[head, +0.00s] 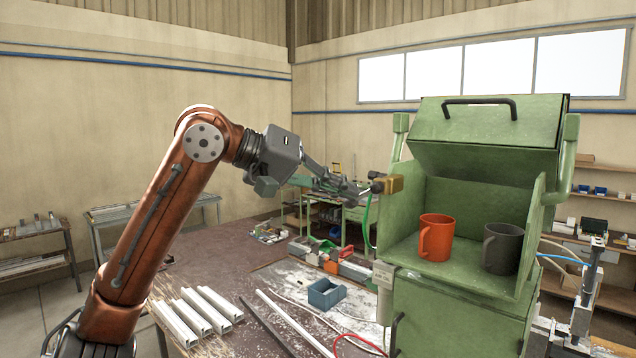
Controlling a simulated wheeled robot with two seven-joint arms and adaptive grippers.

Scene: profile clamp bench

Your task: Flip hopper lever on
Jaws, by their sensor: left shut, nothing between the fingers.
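The green hopper (478,140) stands at the right, with an open-fronted compartment under its raised, handled lid. A small brass-coloured block (394,184) with a dark round knob (377,175) sticks out from its left side; this looks like the lever, but its on or off position cannot be told. My left gripper (362,190) is shut and empty. Its fingertips point right and are close to the brass block; whether they touch it cannot be told. My right gripper is not in view.
An orange mug (436,238) and a dark grey mug (502,248) stand inside the compartment. A green hose (368,222) hangs beside the hopper. Air above the bench's left is free.

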